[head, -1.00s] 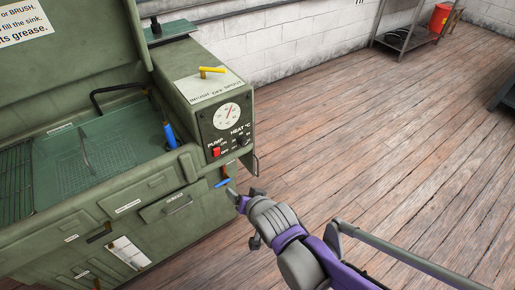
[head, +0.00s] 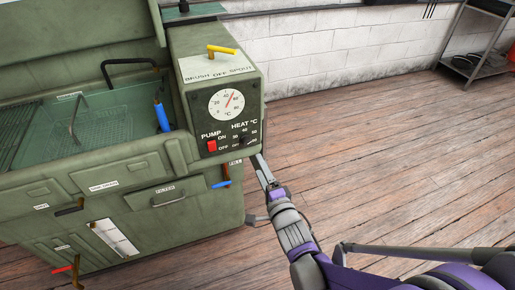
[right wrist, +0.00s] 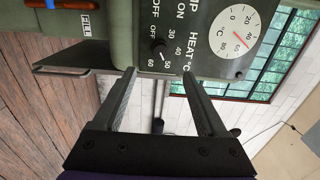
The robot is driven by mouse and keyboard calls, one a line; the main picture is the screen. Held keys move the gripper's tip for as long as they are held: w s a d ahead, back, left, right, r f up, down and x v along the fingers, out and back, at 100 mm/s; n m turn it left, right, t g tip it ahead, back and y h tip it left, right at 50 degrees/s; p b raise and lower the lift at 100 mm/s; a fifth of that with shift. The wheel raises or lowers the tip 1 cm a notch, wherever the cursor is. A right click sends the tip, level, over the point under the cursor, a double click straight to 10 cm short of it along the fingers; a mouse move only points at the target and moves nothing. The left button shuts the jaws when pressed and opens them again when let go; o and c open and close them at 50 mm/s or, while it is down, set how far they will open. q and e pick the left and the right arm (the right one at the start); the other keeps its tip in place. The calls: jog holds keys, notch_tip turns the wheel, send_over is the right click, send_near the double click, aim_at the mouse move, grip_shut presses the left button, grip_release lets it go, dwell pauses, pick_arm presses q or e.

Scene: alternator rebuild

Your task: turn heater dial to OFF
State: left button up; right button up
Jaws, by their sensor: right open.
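The heater dial (head: 243,140) is a small black knob under the HEAT °C label on the dark control panel (head: 214,125) of the green parts washer. In the right wrist view the dial (right wrist: 158,48) is ringed by OFF, 30, 40, 50 and 60; I cannot tell surely where its pointer stands. My right gripper (head: 261,163) is just below and right of the dial in the head view. In the right wrist view its two fingers (right wrist: 159,73) are open and empty, with the dial beyond and roughly between the tips. My left gripper is not in view.
A red pump switch (head: 212,146) sits left of the dial, and a round temperature gauge (head: 227,105) is above it. A yellow lever (head: 221,50) is on top of the housing. A metal shelf (head: 475,50) stands far right. The wooden floor is otherwise clear.

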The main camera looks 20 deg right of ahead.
aim_at(248, 144)
jog(key=w, duration=0.3)
jog(key=w+b, duration=0.1)
jog(key=w, duration=0.6)
jog(key=shift+w+a, duration=0.25)
jog(key=shift+w, duration=0.15)
grip_shut()
